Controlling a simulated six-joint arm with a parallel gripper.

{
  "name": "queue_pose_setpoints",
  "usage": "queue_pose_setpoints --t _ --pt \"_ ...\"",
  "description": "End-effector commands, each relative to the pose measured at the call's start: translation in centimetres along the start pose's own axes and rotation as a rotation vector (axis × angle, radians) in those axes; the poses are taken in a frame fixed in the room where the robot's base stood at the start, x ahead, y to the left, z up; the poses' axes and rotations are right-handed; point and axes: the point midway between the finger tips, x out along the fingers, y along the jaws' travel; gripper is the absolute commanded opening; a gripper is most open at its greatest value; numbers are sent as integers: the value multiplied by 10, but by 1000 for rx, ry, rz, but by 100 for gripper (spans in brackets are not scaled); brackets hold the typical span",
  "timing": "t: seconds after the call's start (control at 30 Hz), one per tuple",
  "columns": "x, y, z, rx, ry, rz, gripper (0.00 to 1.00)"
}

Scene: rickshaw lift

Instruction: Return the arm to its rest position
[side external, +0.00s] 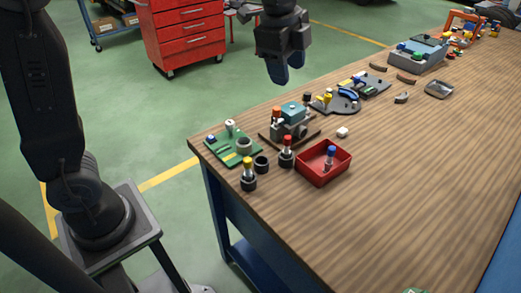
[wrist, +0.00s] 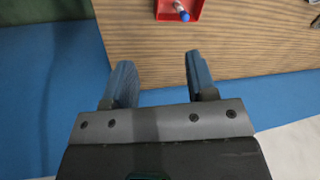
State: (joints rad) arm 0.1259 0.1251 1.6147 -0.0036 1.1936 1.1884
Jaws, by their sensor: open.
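My gripper (side external: 285,70) is in the air at the top of the side view, in front of the red tool cabinet's right side. It is empty, with its dark blue fingers pointing down. In the wrist view my gripper (wrist: 158,68) has its two fingers well apart with nothing between them. The wooden tabletop (wrist: 240,45) and its blue side show beyond the fingers. No target mark for a rest position is visible.
On the table (side external: 400,190), a red tray (side external: 338,174) holds a blue-topped peg (side external: 330,155); the tray also shows in the wrist view (wrist: 196,8). Nearby are a green board (side external: 226,156), several pegs in dark holders and a teal-topped device (side external: 291,113). The table's right side is largely clear.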

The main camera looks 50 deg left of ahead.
Motion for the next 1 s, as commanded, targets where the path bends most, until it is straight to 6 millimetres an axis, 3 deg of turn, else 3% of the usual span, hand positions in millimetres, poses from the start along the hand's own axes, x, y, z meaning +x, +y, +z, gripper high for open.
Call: queue_pose_setpoints --t 0.1,0.23,0.5,0.7,1.0 --pt "-20 38 26 -254 23 -57 52" --pt "-29 80 52 -535 60 -111 52" --pt "-16 162 93 -1064 166 -191 52" --pt "-1 191 106 -1264 217 -211 52" --pt "2 195 107 -1300 225 -212 52"
